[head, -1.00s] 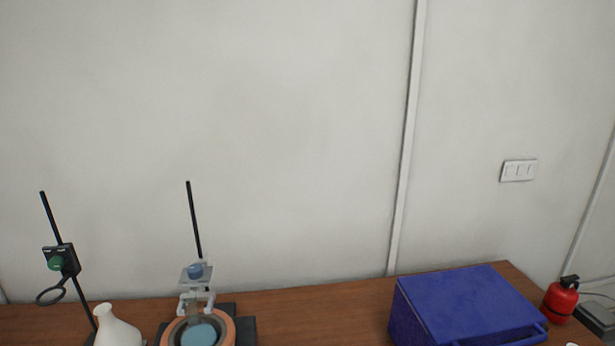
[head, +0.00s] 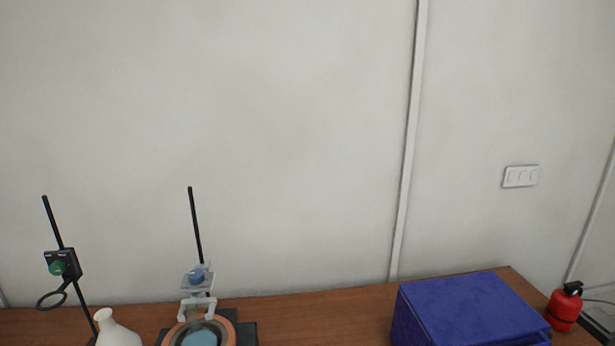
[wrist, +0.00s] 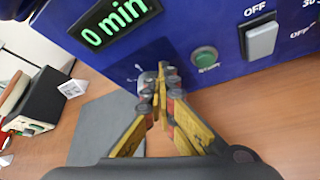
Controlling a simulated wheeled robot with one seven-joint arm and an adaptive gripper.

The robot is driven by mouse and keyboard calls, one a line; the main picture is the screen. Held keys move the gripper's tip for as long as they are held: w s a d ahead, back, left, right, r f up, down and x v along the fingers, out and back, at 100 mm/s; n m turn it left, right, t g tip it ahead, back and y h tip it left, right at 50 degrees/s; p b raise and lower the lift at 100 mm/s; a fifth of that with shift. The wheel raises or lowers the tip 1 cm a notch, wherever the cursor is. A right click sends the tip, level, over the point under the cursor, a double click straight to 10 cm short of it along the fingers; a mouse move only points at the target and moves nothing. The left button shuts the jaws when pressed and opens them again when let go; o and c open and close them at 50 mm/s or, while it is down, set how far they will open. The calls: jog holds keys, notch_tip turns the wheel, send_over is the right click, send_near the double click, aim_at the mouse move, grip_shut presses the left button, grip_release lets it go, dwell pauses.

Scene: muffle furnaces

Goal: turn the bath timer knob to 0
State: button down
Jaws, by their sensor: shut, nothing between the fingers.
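In the wrist view a blue panel carries a display (wrist: 114,22) that reads "0 min" in green. My gripper (wrist: 160,85), with yellow fingers, is shut and empty in front of the panel's lower edge. A small grey rounded part (wrist: 146,79) shows just beside and behind the fingertips. It may be the timer knob, but the fingers cover much of that spot and I cannot read its pointer. I cannot tell whether the fingertips touch it. The head view does not show my gripper.
A green start button (wrist: 204,58) and a grey switch marked OFF (wrist: 262,40) sit right of the fingers. A grey mat (wrist: 102,128) lies below. In the head view a blue box (head: 465,305), red extinguisher (head: 564,309), white flask (head: 117,332) and stand (head: 195,225) are on the bench.

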jog(key=shift+s+a+r+p, duration=0.2)
jog(key=shift+a+r+p, duration=0.3)
jog(key=shift+a+p, duration=0.8)
jog(key=shift+p, duration=0.1)
jog(key=shift+s, duration=0.1)
jog(key=shift+r, duration=0.15)
jog(key=s, duration=0.2)
jog(key=s+p, duration=0.1)
jog(key=s+d+p, duration=0.1)
jog(key=s, duration=0.1)
jog(key=shift+s+d+r, duration=0.1)
jog(key=shift+s+r, duration=0.2)
jog(key=shift+s, duration=0.05)
dwell(0.3)
